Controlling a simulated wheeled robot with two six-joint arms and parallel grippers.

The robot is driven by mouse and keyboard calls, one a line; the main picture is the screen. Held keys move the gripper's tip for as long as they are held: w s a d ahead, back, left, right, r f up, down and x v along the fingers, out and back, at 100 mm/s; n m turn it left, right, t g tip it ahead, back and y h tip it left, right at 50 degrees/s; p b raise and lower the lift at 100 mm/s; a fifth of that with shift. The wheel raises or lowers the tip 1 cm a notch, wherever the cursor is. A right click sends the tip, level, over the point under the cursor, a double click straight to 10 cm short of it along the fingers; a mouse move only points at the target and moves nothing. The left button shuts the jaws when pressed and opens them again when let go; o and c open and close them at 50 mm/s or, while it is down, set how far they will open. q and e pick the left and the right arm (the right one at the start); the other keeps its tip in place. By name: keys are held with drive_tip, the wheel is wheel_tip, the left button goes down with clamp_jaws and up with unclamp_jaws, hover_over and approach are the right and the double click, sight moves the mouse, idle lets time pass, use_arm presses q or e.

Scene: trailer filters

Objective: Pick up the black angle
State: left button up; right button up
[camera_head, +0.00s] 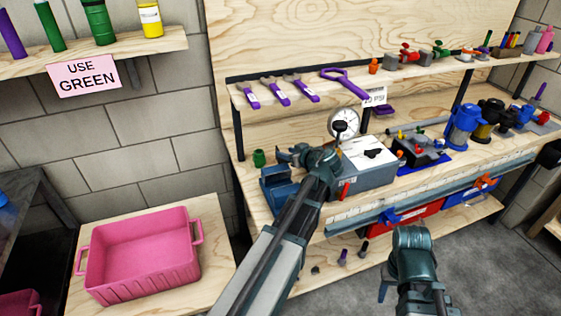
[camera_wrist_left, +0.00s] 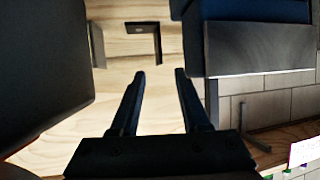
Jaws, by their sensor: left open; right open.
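A black angle (camera_wrist_left: 146,27), an L-shaped bracket, lies on the pale wooden surface at the top of the left wrist view, just beyond my fingertips. A second dark upright piece (camera_wrist_left: 97,45) stands to its left; I cannot tell whether it is part of another angle. My left gripper (camera_wrist_left: 159,73) is open and empty, its two fingers pointing at the black angle without touching it. In the head view my left gripper (camera_head: 297,156) is over the bench near the blue vise, and I cannot make out the angle there. My right gripper (camera_head: 392,283) is low in front of the bench.
A blue vise (camera_head: 279,190) and a grey box (camera_head: 368,165) flank my left gripper. A round gauge (camera_head: 344,122) stands behind. A pink bin (camera_head: 145,255) sits on a low wooden table at the left.

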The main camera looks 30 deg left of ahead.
use_arm(q)
drive_tip(key=shift+w+a+f, duration=0.1)
drive_tip(key=shift+a, duration=0.1)
drive_tip(key=b+x, duration=0.2)
drive_tip(key=x, duration=0.3)
drive_tip(key=shift+w, duration=0.15)
drive_tip(key=shift+c, duration=0.2)
clamp_jaws()
idle(1.1)
